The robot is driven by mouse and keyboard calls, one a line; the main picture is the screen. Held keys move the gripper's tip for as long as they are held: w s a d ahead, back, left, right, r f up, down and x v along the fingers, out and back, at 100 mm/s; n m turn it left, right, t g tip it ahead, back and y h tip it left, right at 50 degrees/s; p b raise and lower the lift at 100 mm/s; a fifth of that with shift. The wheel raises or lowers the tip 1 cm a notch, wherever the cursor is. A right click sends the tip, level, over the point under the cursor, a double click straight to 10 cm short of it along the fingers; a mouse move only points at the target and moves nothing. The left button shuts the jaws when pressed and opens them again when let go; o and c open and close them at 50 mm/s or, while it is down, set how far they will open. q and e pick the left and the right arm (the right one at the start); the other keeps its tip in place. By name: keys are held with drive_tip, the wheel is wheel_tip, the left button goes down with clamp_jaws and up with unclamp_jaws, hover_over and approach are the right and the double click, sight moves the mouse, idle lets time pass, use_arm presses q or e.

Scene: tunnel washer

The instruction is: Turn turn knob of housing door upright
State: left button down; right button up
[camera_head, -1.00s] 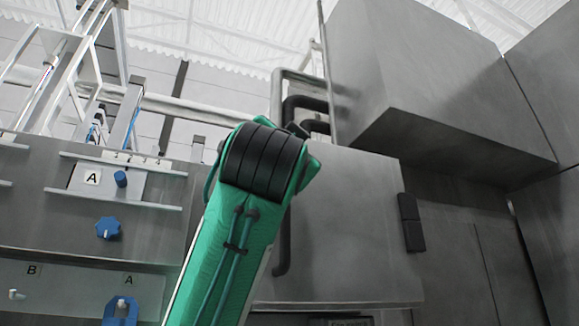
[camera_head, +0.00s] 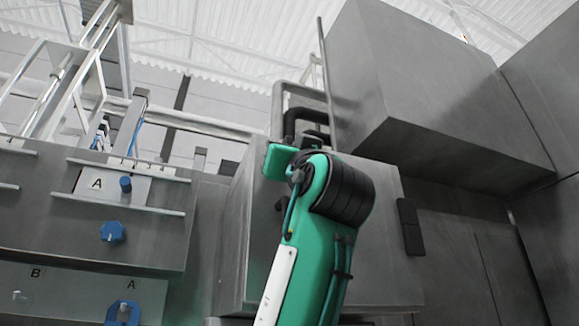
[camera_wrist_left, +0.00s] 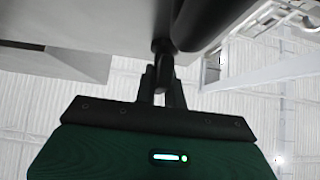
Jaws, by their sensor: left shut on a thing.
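The housing door (camera_head: 388,262) is a grey metal panel in the head view, and my green arm covers part of it. A small dark part (camera_head: 280,203) shows at its left, beside the arm; most of the door's handle is hidden. My left gripper is hidden in the head view. In the left wrist view its black fingers (camera_wrist_left: 160,76) are shut on a dark, narrow part, seemingly the turn knob (camera_wrist_left: 163,47), below a grey metal surface (camera_wrist_left: 85,22). The knob's exact angle cannot be told. My right gripper is not in view.
A large grey metal box (camera_head: 440,90) juts out above the door at the right. A panel with blue knobs (camera_head: 112,231) stands at the left. A dark bent pipe (camera_head: 303,113) runs above the door.

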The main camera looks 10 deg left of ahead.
use_arm(q)
drive_tip(key=shift+w+f, duration=0.2)
drive_tip(key=c, duration=1.6)
unclamp_jaws()
drive_tip(key=shift+c, duration=0.2)
drive_tip(key=shift+o, duration=0.8)
drive_tip(key=shift+w+a, duration=0.2)
drive_tip(key=shift+s+d+f, duration=0.15)
drive_tip(key=shift+s, duration=0.2)
drive_tip(key=b+v, duration=0.6)
drive_tip(key=v, duration=0.7)
drive_tip(key=shift+w+f, duration=0.15)
drive_tip(key=shift+w, duration=0.05)
drive_tip(key=shift+d, duration=0.1)
